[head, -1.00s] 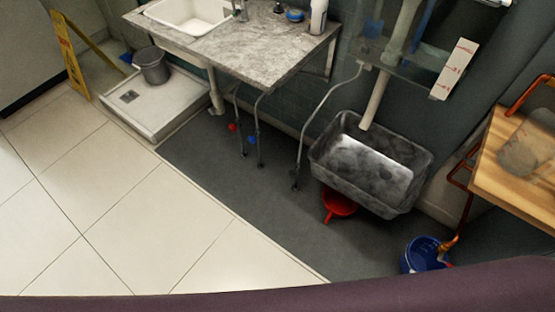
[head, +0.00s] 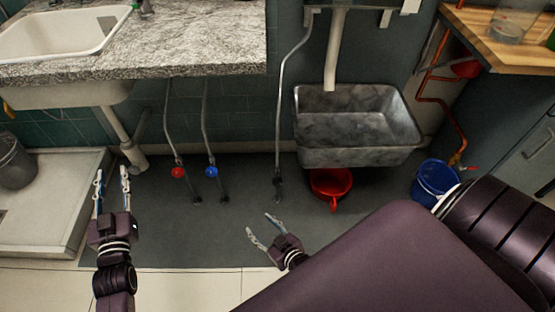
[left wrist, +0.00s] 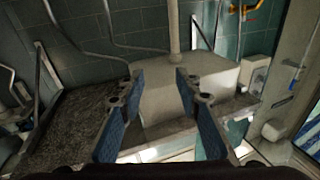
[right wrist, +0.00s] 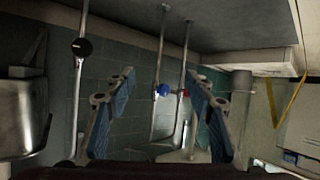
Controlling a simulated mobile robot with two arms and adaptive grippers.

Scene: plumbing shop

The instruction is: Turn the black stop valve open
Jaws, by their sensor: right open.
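The black stop valve (head: 278,181) sits low on a thin grey pipe between the sink counter and the grey basin. In the right wrist view its round black handle (right wrist: 82,47) is at the upper left, outside the fingers. My right gripper (head: 259,224) is open and empty, below and slightly left of the black valve in the head view, apart from it. It also shows in the right wrist view (right wrist: 159,90). My left gripper (head: 112,174) is open and empty at the far left, away from the valve. It also shows in the left wrist view (left wrist: 157,85).
A red-handled valve (head: 178,173) and a blue-handled valve (head: 212,172) hang left of the black one. Right of it are the grey basin (head: 358,157), a red bucket (head: 331,184) and a blue bucket (head: 436,181). The dark floor (head: 175,235) between my grippers is clear.

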